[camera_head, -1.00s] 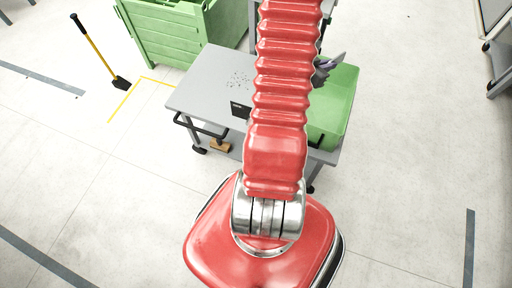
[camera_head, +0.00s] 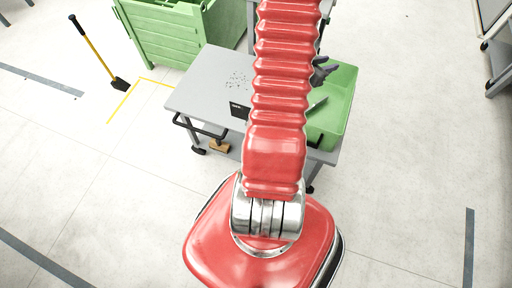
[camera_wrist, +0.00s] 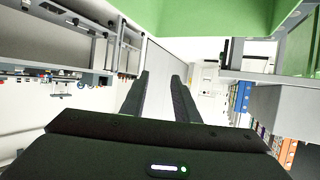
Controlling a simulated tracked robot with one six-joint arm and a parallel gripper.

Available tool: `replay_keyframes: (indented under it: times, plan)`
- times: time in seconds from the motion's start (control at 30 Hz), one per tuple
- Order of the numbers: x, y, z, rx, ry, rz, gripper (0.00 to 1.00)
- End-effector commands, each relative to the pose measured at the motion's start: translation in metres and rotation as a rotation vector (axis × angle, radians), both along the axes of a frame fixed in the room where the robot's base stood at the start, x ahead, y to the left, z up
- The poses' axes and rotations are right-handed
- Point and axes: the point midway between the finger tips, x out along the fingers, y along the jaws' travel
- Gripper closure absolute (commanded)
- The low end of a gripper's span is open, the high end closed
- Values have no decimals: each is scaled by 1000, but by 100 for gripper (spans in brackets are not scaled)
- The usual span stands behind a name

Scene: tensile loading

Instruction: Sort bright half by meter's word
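My gripper (camera_wrist: 161,75) shows two dark fingers standing apart in the wrist view, with no object visible between them. In the head view its dark end (camera_head: 323,73) shows just right of my red arm, over the far part of a green bin (camera_head: 340,105). A thin grey-green piece (camera_head: 317,104) shows against the bin, partly hidden by my arm; I cannot tell whether it is a specimen half or whether it rests on the bottom. A small black box (camera_head: 240,110) with pale marks, perhaps the meter, is at the table's front edge; its wording is unreadable.
The grey wheeled table (camera_head: 205,85) carries small dark specks near its middle. A large green crate (camera_head: 165,35) stands behind left. A grey cart (camera_head: 502,75) is at far right. Much floor is clear.

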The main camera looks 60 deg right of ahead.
Motion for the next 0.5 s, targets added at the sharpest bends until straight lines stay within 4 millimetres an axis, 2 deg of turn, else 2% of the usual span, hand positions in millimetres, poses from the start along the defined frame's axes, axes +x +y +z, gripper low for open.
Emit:
replay_keyframes:
  times: [0.5]
  plan:
    - [-1, -1, 52, -4, -1, 0, 72]
